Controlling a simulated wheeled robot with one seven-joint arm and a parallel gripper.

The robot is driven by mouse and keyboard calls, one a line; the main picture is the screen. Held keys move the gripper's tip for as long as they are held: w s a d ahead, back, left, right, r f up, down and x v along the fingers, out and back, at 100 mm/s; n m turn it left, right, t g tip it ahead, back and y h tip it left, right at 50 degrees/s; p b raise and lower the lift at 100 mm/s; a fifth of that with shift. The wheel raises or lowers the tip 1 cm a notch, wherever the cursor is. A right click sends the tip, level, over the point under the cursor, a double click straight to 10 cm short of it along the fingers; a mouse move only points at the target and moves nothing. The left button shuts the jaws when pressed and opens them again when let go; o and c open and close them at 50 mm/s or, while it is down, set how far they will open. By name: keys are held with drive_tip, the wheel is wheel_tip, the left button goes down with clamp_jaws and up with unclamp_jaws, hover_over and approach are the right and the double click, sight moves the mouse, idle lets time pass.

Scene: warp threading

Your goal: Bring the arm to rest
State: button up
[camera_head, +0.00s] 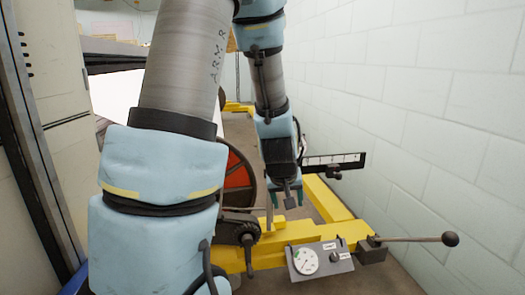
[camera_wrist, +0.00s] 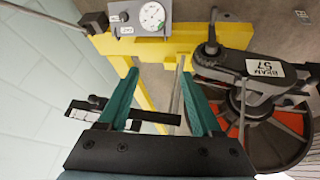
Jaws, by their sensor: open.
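My arm reaches down over the yellow frame (camera_head: 290,236) in the head view. My gripper (camera_head: 286,197) hangs above the frame, near the wall, with its teal fingers pointing down. In the wrist view my gripper (camera_wrist: 161,74) has its two teal fingers spread apart, with nothing visibly clamped. A thin metal post (camera_wrist: 175,92) shows in the gap between the fingers in that view; I cannot tell its depth. A black bar with a white scale (camera_head: 335,160) is close to the gripper on the right, and it also shows in the wrist view (camera_wrist: 84,112).
A red and black wheel (camera_head: 238,178) stands left of the gripper; the wrist view shows it (camera_wrist: 270,142) beside a label reading BEAM 57. A dial box (camera_head: 319,259) and a ball-ended lever (camera_head: 415,239) are at the frame's front. A white block wall (camera_head: 410,110) bounds the right.

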drive_tip(key=s+a+r+g+y, duration=0.2)
drive_tip(key=s+a+r+g, duration=0.15)
drive_tip(key=s+a, duration=0.9)
wheel_tip(320, 180, up, 24)
drive_tip(key=w+a+m+p, duration=0.1)
drive_tip(key=p, duration=2.4)
drive_tip(key=shift+w+r, duration=0.15)
drive_tip(key=shift+w, duration=0.2)
drive_tip(key=shift+g, duration=0.25)
